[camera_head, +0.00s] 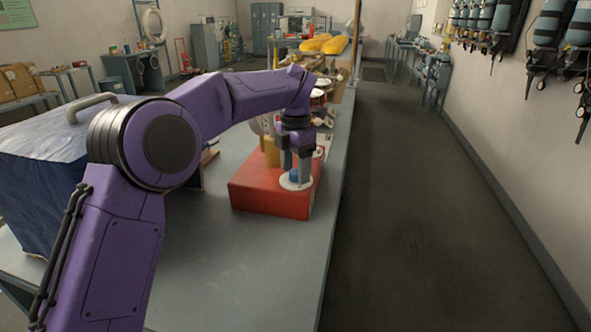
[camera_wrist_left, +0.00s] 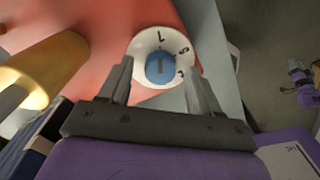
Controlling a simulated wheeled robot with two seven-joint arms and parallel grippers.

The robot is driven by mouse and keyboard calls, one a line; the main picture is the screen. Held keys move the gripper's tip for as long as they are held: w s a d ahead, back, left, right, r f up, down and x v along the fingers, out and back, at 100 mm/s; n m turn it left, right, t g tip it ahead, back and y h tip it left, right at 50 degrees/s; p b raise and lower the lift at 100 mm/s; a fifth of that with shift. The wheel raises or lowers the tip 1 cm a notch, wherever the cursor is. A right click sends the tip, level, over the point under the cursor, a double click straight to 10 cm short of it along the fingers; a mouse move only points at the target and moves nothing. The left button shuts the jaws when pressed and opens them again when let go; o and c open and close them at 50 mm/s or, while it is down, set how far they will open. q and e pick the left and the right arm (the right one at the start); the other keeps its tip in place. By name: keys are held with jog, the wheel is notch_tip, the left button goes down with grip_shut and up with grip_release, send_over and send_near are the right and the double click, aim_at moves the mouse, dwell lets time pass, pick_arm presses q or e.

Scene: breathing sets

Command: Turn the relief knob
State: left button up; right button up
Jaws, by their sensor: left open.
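The relief knob (camera_wrist_left: 160,67) is blue with a pale line on it, at the centre of a round white dial (camera_wrist_left: 144,44) with black marks. The dial is on top of a red box (camera_head: 270,199) on the grey workbench. In the head view the knob (camera_head: 294,174) shows between the fingers. My left gripper (camera_head: 299,179) points down over the dial, open, with a finger on either side of the knob. In the left wrist view the fingertips (camera_wrist_left: 158,72) flank the knob; whether they touch it I cannot tell. My right gripper is not in view.
A brass-coloured cylinder (camera_wrist_left: 42,75) stands on the red box beside the dial. A blue-covered case (camera_head: 40,175) sits at the left of the workbench (camera_head: 245,270). Several small items lie behind the box. The bench's front part is clear.

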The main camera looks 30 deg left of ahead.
pick_arm(q)
jog(key=c, duration=1)
jog(key=shift+c, duration=0.2)
jog(key=shift+r+m+p, duration=0.2)
jog(key=shift+m+p, duration=0.4)
jog(key=shift+p, duration=0.5)
jog(key=m+p, duration=0.8)
jog(key=p, duration=0.3)
jog(key=shift+a, duration=0.1)
jog(key=shift+w+f+m+p, duration=0.1)
jog(key=shift+f+m+p, duration=0.1)
jog(key=shift+m+p, duration=1.15)
jog(key=o, duration=1)
jog(key=shift+f, duration=0.1)
jog(key=shift+o, duration=0.2)
